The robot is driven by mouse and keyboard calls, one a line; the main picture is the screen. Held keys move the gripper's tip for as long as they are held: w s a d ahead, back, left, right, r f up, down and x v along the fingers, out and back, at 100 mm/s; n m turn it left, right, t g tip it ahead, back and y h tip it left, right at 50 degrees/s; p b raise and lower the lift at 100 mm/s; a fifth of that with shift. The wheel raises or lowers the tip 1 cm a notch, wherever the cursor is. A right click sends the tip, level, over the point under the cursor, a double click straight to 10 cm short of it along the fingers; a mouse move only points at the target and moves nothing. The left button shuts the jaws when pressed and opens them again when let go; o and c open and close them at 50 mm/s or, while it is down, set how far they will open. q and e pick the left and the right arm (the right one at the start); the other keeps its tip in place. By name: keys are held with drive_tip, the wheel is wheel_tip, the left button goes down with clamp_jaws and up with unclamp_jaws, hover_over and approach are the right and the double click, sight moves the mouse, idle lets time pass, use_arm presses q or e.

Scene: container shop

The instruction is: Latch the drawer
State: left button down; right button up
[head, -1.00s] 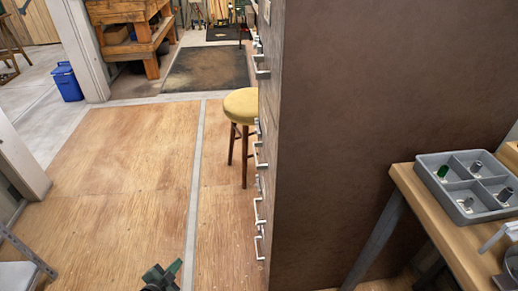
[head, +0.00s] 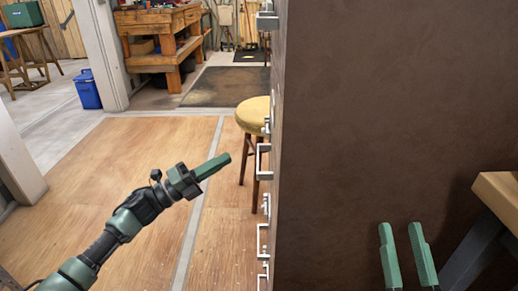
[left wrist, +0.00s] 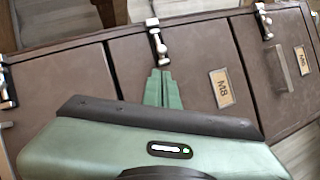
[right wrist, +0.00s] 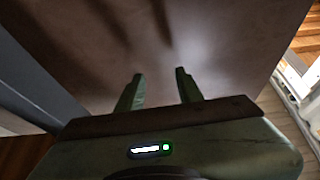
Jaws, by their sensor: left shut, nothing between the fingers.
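The brown cabinet (head: 400,110) stands side-on in the head view, its drawer fronts nearly edge-on. In the left wrist view a drawer front (left wrist: 200,60) has a label plate that seems to read M8 (left wrist: 222,88) and a metal latch (left wrist: 157,42) at its edge. I cannot tell whether this latch is fastened, nor which drawer is meant. My left gripper (head: 220,162) is shut and empty, its fingertips (left wrist: 160,74) just below that latch in the picture; contact is unclear. My right gripper (head: 403,232) is open and empty beside the cabinet's side (right wrist: 160,45).
More latches show in the left wrist view, at right (left wrist: 263,22) and left (left wrist: 5,85). Drawer handles (head: 264,160) stick out from the cabinet. A yellow stool (head: 253,114) stands behind, a wooden table (head: 500,190) at right. The wooden floor (head: 120,160) at left is clear.

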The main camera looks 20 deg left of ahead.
use_arm(q)
drive_tip(key=shift+r, duration=0.1)
use_arm(e)
drive_tip(key=shift+s+r, duration=0.1)
